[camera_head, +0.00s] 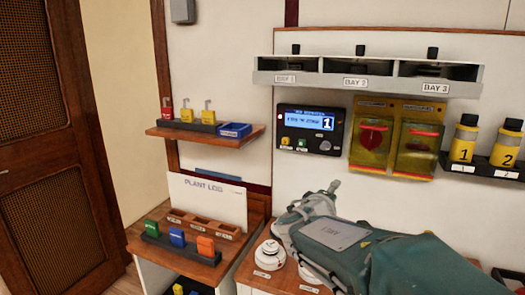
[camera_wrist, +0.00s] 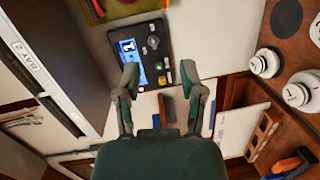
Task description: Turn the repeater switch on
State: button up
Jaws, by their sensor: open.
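No switch in view carries a readable repeater label. A black control panel (camera_head: 310,128) with a lit blue screen showing a 1 and several small buttons is on the white wall. It also shows in the wrist view (camera_wrist: 153,45), ahead of my fingers. A grey three-bay housing (camera_head: 355,80) hangs above it, with a dark knob over each bay; the insides are dark and no switch can be made out. Its BAY 2 side shows in the wrist view (camera_wrist: 38,62). My gripper (camera_wrist: 160,76) is open and empty, fingers apart, below the panel in the head view.
Yellow covers (camera_head: 394,137) with red parts are right of the panel, then yellow bottles (camera_head: 464,139). A left shelf (camera_head: 205,133) holds padlocks and a blue tray. Coloured blocks (camera_head: 177,238) and white round devices (camera_head: 268,256) are on the lower surfaces. My arm covers the lower right.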

jog(key=s+d+f+m+g+y, duration=0.1)
jog(key=s+d+f+m+g, duration=0.2)
jog(key=s, duration=0.5)
jog(key=s+d+f+m+g, duration=0.2)
jog(key=s+d+m+g, duration=0.2)
jog(key=s, duration=0.5)
jog(key=s+a+f+m+y, duration=0.1)
jog(key=s+a+f+y, duration=0.2)
jog(key=s, duration=0.3)
jog(key=s+a+f+m+g+y, duration=0.1)
jog(key=s+a+f+m+y, duration=0.1)
jog(key=s, duration=0.5)
jog(key=a+f+y, duration=0.1)
jog(key=a+y, duration=0.1)
jog(key=a, duration=0.1)
jog(key=shift+s+a+f+g+y, duration=0.15)
jog(key=shift+s+f+g+y, duration=0.05)
jog(key=shift+s+g+y, duration=0.1)
jog(key=shift+w, duration=0.1)
